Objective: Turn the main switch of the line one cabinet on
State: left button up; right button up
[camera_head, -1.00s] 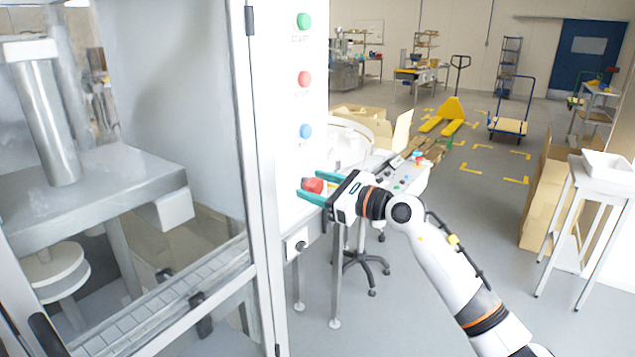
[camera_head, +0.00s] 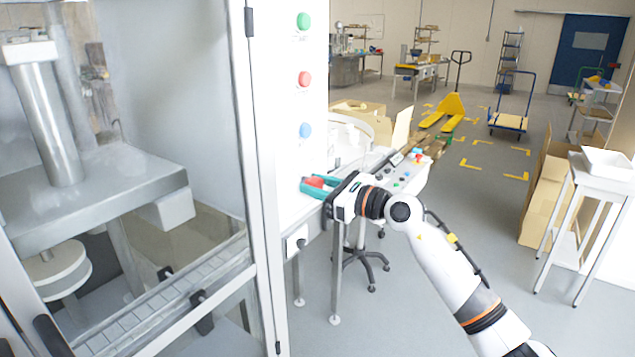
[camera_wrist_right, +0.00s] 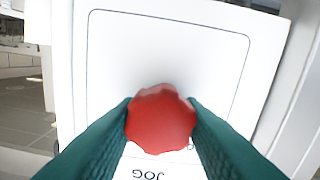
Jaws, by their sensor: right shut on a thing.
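The cabinet's white panel (camera_head: 306,107) carries a column of controls. A red knob (camera_head: 314,182) sits low on this panel, and I take it to be the main switch. My right gripper (camera_head: 317,186) has its teal fingers shut on the red knob from both sides. In the right wrist view the red knob (camera_wrist_right: 161,118) fills the space between the fingertips, in front of a white plate with "JOG" lettering below, upside down. The knob's pointer direction cannot be told. My left gripper is in neither view.
Green (camera_head: 303,20), red (camera_head: 304,79) and blue (camera_head: 305,130) buttons sit above on the same panel. A glazed machine enclosure (camera_head: 178,100) stands at the left. A control console (camera_head: 405,175) is behind my right gripper. Open floor lies to the right.

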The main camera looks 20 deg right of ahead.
jog(key=m+p, duration=0.8)
jog(key=p, duration=0.1)
jog(key=shift+w+d+r+m, duration=0.15)
jog(key=shift+r+m, duration=0.1)
jog(key=shift+m, duration=0.15)
jog(key=shift+f+m+p, duration=0.15)
jog(key=shift+m+p, duration=0.7)
jog(key=shift+m, duration=0.15)
jog(key=shift+f+m+p, duration=0.1)
jog(key=shift+m+p, duration=0.7)
jog(key=shift+m, duration=0.2)
jog(key=o, duration=1)
jog(key=shift+f, duration=0.1)
jog(key=b+v, duration=0.5)
jog(key=v, duration=0.7)
